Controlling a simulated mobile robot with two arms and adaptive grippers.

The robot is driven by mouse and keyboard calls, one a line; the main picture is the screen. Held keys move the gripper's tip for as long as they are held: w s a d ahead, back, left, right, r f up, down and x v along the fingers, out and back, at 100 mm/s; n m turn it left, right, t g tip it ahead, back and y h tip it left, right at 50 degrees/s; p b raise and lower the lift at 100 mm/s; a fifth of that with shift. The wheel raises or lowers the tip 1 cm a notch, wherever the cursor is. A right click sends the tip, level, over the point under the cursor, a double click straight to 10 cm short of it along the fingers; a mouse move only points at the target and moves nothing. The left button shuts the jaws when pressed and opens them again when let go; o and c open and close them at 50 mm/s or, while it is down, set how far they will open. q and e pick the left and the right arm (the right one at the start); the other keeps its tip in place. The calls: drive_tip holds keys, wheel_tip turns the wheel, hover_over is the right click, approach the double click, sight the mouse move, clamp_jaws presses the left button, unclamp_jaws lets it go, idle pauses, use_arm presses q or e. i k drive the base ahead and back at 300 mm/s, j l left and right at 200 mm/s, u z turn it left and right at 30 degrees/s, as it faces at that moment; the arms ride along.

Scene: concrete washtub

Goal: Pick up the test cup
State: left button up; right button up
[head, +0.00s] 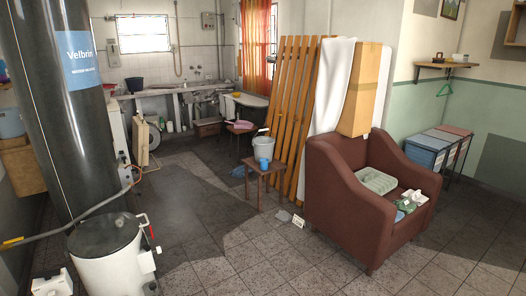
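A small blue cup (263,164) stands on a low wooden stool (264,175) near the middle of the head view. It is the only cup I can make out clearly, and I see no label on it. It appears upright. A grey bucket (262,146) shows just behind it. Neither of my grippers is in view.
A brown armchair (345,190) with a folded cloth stands right of the stool. Wooden slats (293,85) lean behind. A tall dark cylinder (62,105) and a white tub (112,262) stand at left. The tiled floor between is mostly clear.

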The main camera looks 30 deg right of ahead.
sight(264, 164)
drive_tip(key=i+l+z, duration=0.35)
drive_tip(key=i+z, duration=0.65)
drive_tip(key=i, duration=0.5)
drive_tip(key=i+l+u, duration=0.1)
drive_tip(key=i, duration=0.35)
drive_tip(key=i+l, duration=0.15)
drive_tip(key=i, duration=0.35)
drive_tip(key=i+l+u, duration=0.1)
drive_tip(key=i, duration=0.4)
drive_tip(key=i+j+z, duration=0.1)
drive_tip(key=i+j, duration=0.15)
drive_tip(key=i, duration=0.3)
drive_tip(key=i+j, duration=0.25)
drive_tip(key=i, duration=0.25)
drive_tip(key=i+j+z, duration=0.15)
drive_tip(key=i+j, duration=0.15)
drive_tip(key=i, duration=0.2)
